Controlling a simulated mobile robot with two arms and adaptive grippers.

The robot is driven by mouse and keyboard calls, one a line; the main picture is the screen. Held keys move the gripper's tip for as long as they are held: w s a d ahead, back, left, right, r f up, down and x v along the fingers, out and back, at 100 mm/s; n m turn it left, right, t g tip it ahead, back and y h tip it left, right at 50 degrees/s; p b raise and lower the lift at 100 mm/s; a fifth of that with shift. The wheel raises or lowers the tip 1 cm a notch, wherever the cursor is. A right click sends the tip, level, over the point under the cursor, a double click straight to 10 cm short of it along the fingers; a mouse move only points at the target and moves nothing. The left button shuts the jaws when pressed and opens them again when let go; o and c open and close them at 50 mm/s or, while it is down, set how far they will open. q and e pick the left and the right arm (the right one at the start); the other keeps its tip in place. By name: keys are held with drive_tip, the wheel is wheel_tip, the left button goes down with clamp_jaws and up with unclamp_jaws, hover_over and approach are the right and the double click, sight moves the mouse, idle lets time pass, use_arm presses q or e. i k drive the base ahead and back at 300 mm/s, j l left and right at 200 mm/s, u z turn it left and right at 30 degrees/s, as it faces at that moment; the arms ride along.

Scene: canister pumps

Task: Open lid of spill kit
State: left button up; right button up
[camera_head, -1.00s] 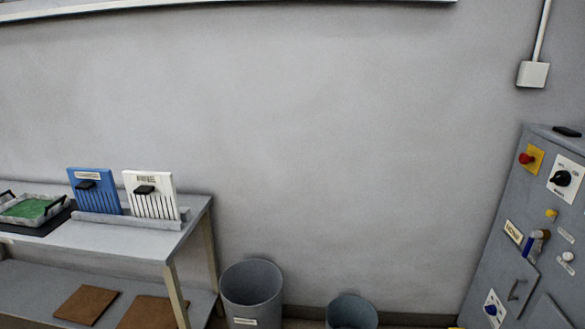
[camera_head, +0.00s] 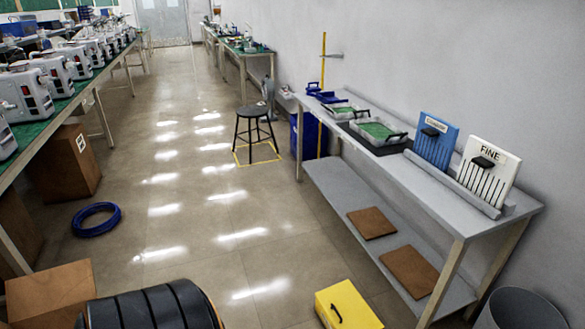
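A yellow box (camera_head: 350,303) with a dark handle on its top stands on the floor at the bottom of the head view, left of the grey bench's front leg. It is likely the spill kit, though I see no readable label on it. Its top looks shut, and its lower part is cut off by the frame's edge. Neither of my grippers is in view.
A grey bench (camera_head: 400,180) with trays and two upright panels stands along the right wall. A grey bin (camera_head: 522,310) is at bottom right. A black stool (camera_head: 257,130), blue coil (camera_head: 96,218) and cardboard boxes stand around. The tiled aisle is largely clear.

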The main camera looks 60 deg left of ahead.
sight(342, 305)
drive_tip(key=u, duration=1.25)
